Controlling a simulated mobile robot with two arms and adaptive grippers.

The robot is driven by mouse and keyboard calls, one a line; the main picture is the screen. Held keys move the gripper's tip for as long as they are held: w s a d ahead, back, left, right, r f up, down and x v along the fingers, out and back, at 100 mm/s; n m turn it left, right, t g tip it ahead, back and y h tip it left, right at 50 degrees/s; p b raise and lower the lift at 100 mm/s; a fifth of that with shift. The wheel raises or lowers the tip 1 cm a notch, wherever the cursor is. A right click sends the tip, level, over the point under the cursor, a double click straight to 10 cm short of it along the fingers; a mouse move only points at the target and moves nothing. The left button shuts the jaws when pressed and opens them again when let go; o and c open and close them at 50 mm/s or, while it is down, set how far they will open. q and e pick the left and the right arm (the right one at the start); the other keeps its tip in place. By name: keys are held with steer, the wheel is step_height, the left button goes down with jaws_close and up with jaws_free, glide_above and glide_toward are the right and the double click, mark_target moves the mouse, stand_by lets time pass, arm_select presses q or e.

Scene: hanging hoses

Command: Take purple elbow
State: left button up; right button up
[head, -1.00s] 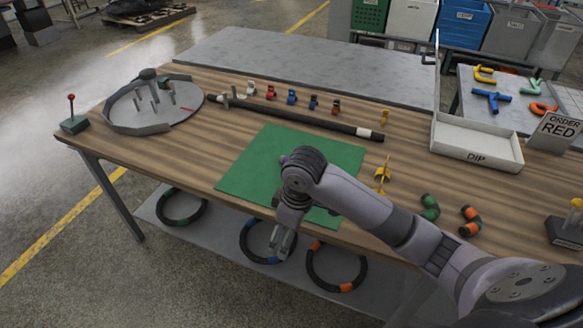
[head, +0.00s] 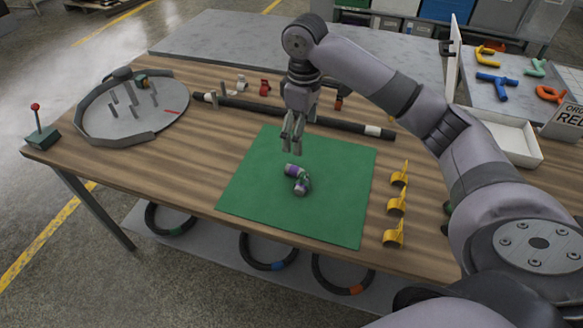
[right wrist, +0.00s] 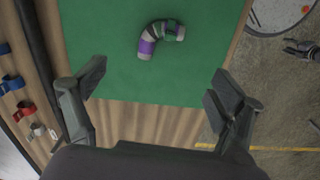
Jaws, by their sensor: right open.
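The purple elbow (head: 298,179) is a short bent grey piece with purple bands. It lies on the green mat (head: 335,215), near the mat's middle. In the right wrist view the elbow (right wrist: 158,38) lies ahead of the open fingers, with clear space between it and them. My right gripper (head: 292,140) is above the mat's far edge in the head view, just beyond the elbow. Its fingers (right wrist: 152,98) are spread wide with nothing between them.
Yellow clips (head: 396,203) stand right of the mat. A dark bar (head: 330,122) runs behind it, with small coloured clips beyond. A round grey fixture (head: 130,110) stands at the left.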

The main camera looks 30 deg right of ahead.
glide_above(302, 175)
steer(key=d, duration=0.1)
steer(key=f, duration=0.7)
steer(key=shift+w, duration=0.4)
steer(key=f, duration=0.3)
steer(key=shift+w+p, duration=0.2)
steer(key=shift+p, duration=0.15)
steer(key=shift+f, duration=0.8)
step_height(302, 175, down, 4)
steer(key=shift+w+r+p, duration=0.15)
steer(key=shift+p, duration=0.25)
steer(key=shift+f, duration=0.35)
steer(key=c, duration=0.7)
arm_select(q)
steer(key=shift+g, duration=0.3)
steer(key=shift+s+a+r, duration=0.1)
steer(key=shift+s+r, duration=0.1)
steer(key=shift+s, duration=0.6)
steer(key=shift+s+d+r, duration=0.1)
steer(key=shift+s+r, duration=0.15)
steer(key=shift+s, duration=0.5)
steer(key=shift+s+a+r, duration=0.1)
steer(key=shift+s+r, duration=0.1)
steer(key=shift+s, duration=0.6)
arm_select(e)
steer(key=c, duration=0.6)
steer(key=shift+r, duration=0.1)
